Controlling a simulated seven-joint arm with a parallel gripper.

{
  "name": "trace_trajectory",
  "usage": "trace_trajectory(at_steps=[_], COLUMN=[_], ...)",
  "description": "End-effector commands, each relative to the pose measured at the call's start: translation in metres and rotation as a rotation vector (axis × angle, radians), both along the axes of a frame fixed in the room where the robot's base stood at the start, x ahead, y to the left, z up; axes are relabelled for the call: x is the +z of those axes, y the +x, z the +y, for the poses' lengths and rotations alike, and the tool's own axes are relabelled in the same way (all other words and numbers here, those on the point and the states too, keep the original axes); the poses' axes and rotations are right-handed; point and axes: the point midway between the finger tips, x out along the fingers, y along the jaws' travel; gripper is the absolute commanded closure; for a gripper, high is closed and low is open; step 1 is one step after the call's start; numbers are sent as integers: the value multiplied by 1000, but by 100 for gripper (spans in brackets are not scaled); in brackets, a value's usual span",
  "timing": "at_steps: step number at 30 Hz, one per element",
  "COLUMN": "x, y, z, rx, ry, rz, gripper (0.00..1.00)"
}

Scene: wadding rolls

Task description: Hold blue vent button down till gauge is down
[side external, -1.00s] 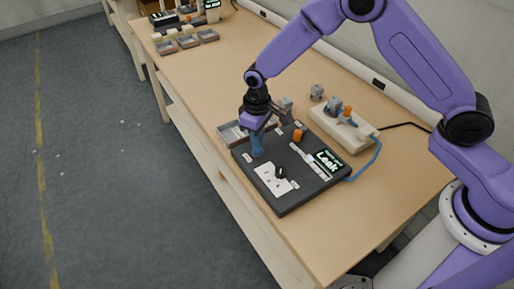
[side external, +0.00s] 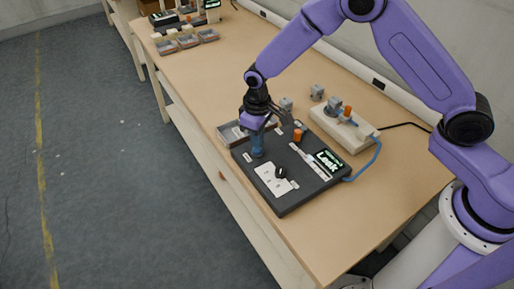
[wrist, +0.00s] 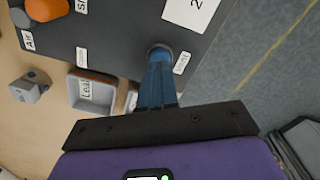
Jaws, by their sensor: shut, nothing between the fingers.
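My gripper (side external: 257,154) is shut, its blue fingers pointing down at the left part of the dark test panel (side external: 293,203). In the wrist view the fingertips (wrist: 159,58) meet a round, dark blue-grey button (wrist: 160,47) beside a label reading "Vent" (wrist: 181,63). The tips cover most of the button and appear to touch it; how far it is pressed cannot be told. In the side view the fingers hide the button. A lit display (side external: 329,161) on the panel reads "Leak"; its smaller text is unreadable. No gauge reading is legible.
An orange knob (side external: 297,136) and a black knob (side external: 280,172) stand on the panel. Grey trays (side external: 229,133) lie behind it. A pale fixture (side external: 343,134) with a blue hose (side external: 376,158) sits to the right. The table front is clear.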

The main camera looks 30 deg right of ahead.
Motion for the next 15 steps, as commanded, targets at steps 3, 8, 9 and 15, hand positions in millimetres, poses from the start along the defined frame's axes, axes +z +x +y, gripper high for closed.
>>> trace_trajectory(at_steps=[3,8,9,15], x=[-3,-7,-8,-13], y=[0,0,0,0], z=[0,0,0,0], rx=[0,0,0,0], ry=[-1,-1,-1,0], rz=[1,1,1,0], gripper=[100,100,100,100])
